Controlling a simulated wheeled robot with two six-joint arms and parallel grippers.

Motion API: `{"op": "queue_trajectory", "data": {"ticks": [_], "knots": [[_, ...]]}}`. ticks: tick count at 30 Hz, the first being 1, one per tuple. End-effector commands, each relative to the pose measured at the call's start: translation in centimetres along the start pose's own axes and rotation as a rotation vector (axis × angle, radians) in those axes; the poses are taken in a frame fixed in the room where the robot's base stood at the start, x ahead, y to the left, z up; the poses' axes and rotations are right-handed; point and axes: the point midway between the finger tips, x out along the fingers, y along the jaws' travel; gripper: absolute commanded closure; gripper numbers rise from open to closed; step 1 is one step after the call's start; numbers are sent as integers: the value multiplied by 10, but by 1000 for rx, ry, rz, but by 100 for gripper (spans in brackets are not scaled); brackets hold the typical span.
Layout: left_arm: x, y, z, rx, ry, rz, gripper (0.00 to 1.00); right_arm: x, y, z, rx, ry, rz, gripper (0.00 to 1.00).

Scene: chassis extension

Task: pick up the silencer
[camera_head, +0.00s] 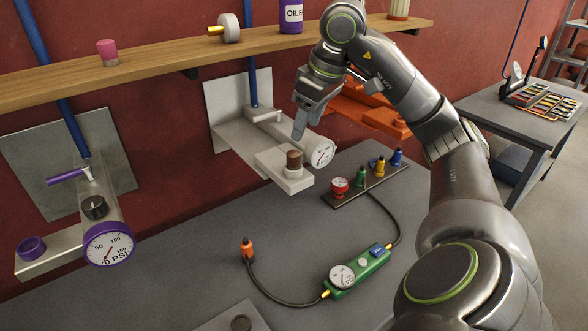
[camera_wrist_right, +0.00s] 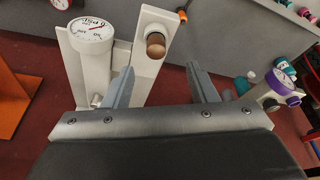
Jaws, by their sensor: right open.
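What looks like the silencer is a small brown cylinder (camera_head: 294,160). It stands upright on a white block (camera_head: 285,180) of the middle wall unit. My right gripper (camera_head: 302,125) is just above and behind it, pointing down, and does not appear to touch it. In the right wrist view the brown cylinder (camera_wrist_right: 156,46) shows beyond the gap between the two spread fingers of my right gripper (camera_wrist_right: 160,82), nearer the left finger. The gripper is open and empty. My left gripper is not in view.
A white gauge (camera_head: 320,152) sits close beside the white block. A wooden shelf (camera_head: 150,70) runs above. A purple-rimmed gauge unit (camera_head: 108,245) is at left. Coloured fittings stand on a dark strip (camera_head: 365,188) at right. A green gauge box (camera_head: 358,271) with a hose lies on the grey table.

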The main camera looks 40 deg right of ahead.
Motion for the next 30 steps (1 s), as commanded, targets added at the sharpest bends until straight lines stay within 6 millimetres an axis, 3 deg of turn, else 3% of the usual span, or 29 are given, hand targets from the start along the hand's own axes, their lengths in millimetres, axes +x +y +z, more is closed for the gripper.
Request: {"op": "queue_trajectory", "data": {"ticks": [1, 3, 12, 18, 22, 30], "knots": [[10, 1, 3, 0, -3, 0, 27, 17, -1, 1, -1, -1, -5, 48], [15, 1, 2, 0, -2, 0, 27, 29, -1, 1, -1, -1, -4, 48], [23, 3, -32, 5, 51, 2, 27, 50, 1, -1, 1, 0, -3, 48], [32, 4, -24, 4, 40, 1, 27, 81, 5, -4, 1, -1, -5, 48], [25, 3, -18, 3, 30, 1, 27, 92, 6, -5, 1, -3, -3, 48], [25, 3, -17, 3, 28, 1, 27, 96, 6, -5, 0, 0, -1, 48]]}}
